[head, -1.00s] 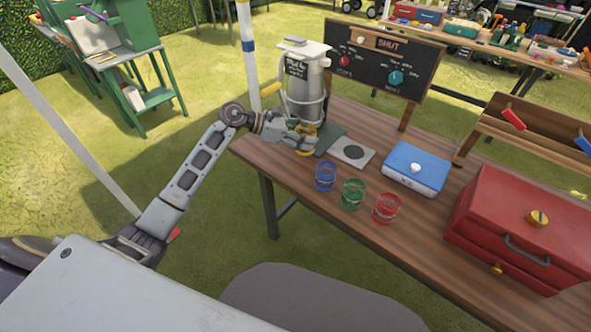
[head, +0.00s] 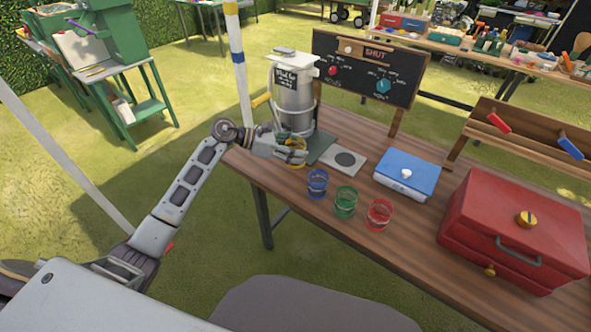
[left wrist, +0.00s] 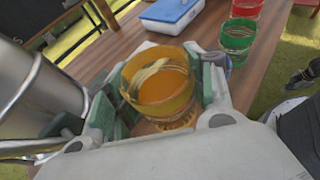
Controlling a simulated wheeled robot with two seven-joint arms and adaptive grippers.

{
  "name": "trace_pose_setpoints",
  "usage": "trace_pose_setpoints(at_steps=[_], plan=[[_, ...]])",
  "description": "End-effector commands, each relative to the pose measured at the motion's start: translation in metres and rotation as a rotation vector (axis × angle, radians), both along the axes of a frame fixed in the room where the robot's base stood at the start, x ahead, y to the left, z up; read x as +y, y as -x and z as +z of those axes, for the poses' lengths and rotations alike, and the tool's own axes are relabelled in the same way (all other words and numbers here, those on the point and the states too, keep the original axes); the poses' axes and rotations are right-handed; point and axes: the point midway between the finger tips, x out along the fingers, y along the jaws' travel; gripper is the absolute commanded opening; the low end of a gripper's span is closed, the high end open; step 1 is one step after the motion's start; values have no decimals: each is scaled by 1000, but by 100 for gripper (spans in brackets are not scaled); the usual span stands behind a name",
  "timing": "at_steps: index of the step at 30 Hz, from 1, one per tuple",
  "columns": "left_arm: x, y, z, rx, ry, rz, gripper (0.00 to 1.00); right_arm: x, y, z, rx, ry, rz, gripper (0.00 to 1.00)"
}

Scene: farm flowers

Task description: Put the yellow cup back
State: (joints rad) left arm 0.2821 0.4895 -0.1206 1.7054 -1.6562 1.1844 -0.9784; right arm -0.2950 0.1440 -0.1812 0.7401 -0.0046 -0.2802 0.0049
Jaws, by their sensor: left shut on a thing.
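The yellow cup (head: 296,153) is a clear yellow glass at the left end of the wooden table, in front of the metal urn (head: 293,100). In the left wrist view the yellow cup (left wrist: 160,85) stands between the green-padded fingers and looks filled with orange-yellow liquid. My left gripper (head: 291,151) is shut around it, and it also shows in the left wrist view (left wrist: 165,95). Blue (head: 317,183), green (head: 345,201) and red (head: 379,214) cups stand in a row on the table. Whether the yellow cup touches the table is unclear. My right gripper is not seen.
A grey plate with a dark disc (head: 344,160) lies right of the urn. A blue box (head: 406,174) and a red chest (head: 516,228) stand further right. A chalkboard (head: 367,72) stands behind. Bare wood lies in front of the blue box.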

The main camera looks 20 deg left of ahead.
Motion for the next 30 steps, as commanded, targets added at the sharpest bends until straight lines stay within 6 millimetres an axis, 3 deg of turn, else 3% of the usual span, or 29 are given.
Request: trace_pose_setpoints(at_steps=[9,22,30], plan=[[0,0,-37,2,3,1,22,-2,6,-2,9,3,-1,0],[0,0,-42,0,1,0,22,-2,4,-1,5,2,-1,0],[-1,0,-66,2,3,0,22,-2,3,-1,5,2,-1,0]])
